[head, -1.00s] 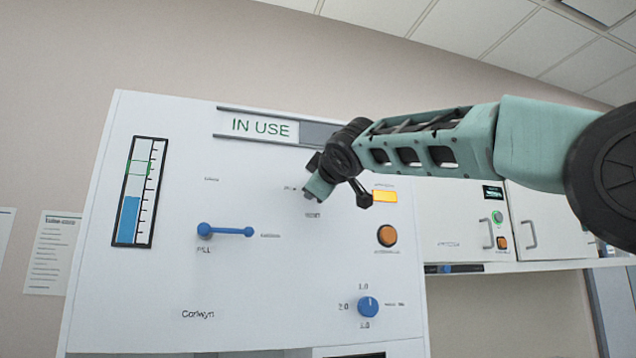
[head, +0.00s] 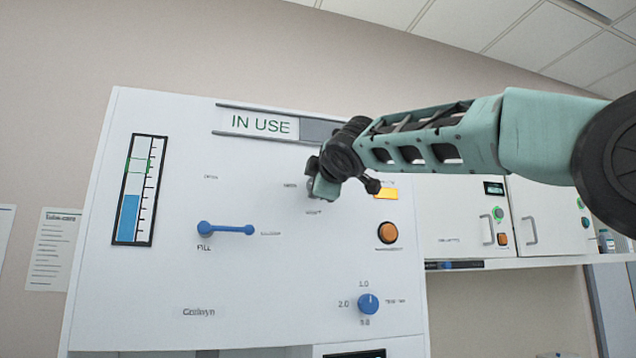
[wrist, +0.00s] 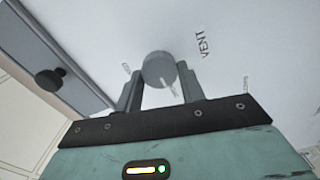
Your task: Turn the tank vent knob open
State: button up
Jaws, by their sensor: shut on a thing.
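The vent knob (wrist: 158,68) is a round grey knob with a pale pointer line, on the white panel beside the word VENT in the wrist view. My gripper (wrist: 160,88) is shut on it, with one grey finger on each side. The pointer line runs toward the lower right of that view. In the head view my gripper (head: 319,187) is at the panel below the IN USE sign and hides most of the knob.
The white panel (head: 150,290) also carries a blue FILL lever (head: 226,229), a level gauge (head: 138,190), an orange button (head: 387,232), a blue dial (head: 368,303) and the IN USE slider sign (head: 258,124). White cabinets (head: 550,210) stand at right.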

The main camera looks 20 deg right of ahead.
jog(key=o, duration=1)
jog(key=shift+s, duration=0.1)
jog(key=s+b, duration=0.6)
jog(key=s, duration=1.1)
jog(key=shift+s+b, duration=0.1)
jog(key=shift+b, duration=0.25)
